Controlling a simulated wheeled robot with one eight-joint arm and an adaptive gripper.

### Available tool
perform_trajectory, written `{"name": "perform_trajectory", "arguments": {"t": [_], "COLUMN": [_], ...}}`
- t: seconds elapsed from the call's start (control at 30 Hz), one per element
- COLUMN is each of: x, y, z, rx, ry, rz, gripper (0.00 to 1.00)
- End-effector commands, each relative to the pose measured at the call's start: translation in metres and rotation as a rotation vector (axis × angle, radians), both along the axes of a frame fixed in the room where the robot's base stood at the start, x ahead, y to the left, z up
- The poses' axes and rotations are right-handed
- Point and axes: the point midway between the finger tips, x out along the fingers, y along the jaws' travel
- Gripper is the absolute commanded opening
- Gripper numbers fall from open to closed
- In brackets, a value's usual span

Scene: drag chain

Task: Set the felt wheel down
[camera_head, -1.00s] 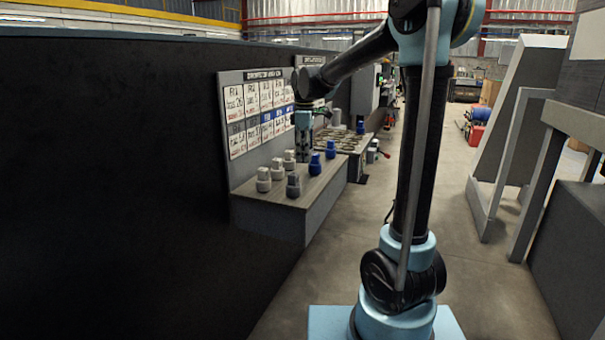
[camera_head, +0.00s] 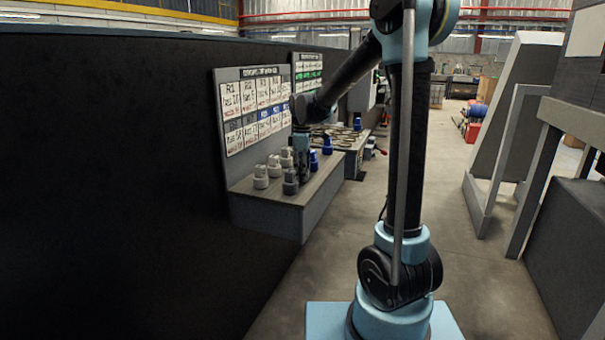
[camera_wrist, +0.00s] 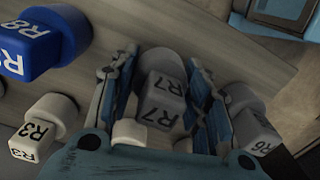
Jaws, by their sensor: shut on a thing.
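My gripper (camera_head: 303,176) is low over the grey bench (camera_head: 263,213), among the marked pieces. In the wrist view my gripper (camera_wrist: 163,112) is shut on a grey piece marked R7 (camera_wrist: 160,98), which I take to be the felt wheel. The piece sits upright between the two blue-and-dark fingers. I cannot tell whether its base touches the bench. In the head view the fingers and nearby pieces hide it.
In the wrist view, a blue R8 piece (camera_wrist: 38,42) and pale R3 piece (camera_wrist: 42,128) stand left, a grey R6 piece (camera_wrist: 257,127) right. The head view shows a dark grey piece (camera_head: 290,183) in front and a label board (camera_head: 252,108) behind the bench.

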Motion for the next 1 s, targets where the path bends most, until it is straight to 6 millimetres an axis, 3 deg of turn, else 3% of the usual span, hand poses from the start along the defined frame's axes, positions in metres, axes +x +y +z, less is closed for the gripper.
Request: {"name": "perform_trajectory", "arguments": {"t": [0.1, 0.13, 0.2, 0.67, 1.0], "x": [0.0, 0.0, 0.0, 0.0, 0.0], "y": [0.0, 0.0, 0.001, 0.002, 0.001], "z": [-0.002, -0.002, -0.002, 0.005, 0.057], "rx": [0.0, 0.0, 0.0, 0.0, 0.0], "ry": [0.0, 0.0, 0.0, 0.0, 0.0], "rz": [0.0, 0.0, 0.001, 0.002, 0.002], "gripper": [0.17, 0.48, 0.64, 0.64, 0.64]}}
